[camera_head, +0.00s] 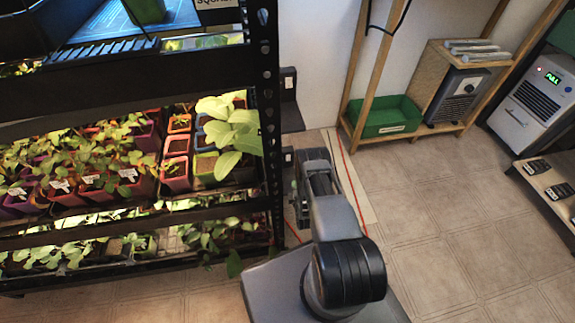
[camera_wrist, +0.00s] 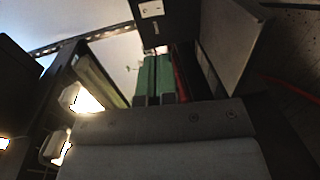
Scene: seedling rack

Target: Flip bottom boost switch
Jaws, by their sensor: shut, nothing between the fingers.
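Two small dark switch plates sit beside the rack's right post. The upper plate (camera_head: 289,75) is clear in the head view. The lower plate (camera_head: 288,156), which looks like the bottom boost switch, is partly hidden by the post and my arm. My gripper (camera_head: 299,196) is beside the post, below the lower plate, with its fingers mostly hidden by my wrist. In the wrist view my gripper (camera_wrist: 156,62) appears as two green strips close together, shut and empty. A dark box with a pale plate (camera_wrist: 151,9) is beyond them. No contact with the switch can be made out, nor the switch's position.
The black seedling rack (camera_head: 268,120) with potted plants stands close left of my gripper. A dark box (camera_head: 291,117) juts from the wall between the plates. A wooden stand with a green tray (camera_head: 388,116) is to the right. Open tiled floor (camera_head: 440,200) lies right of my arm.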

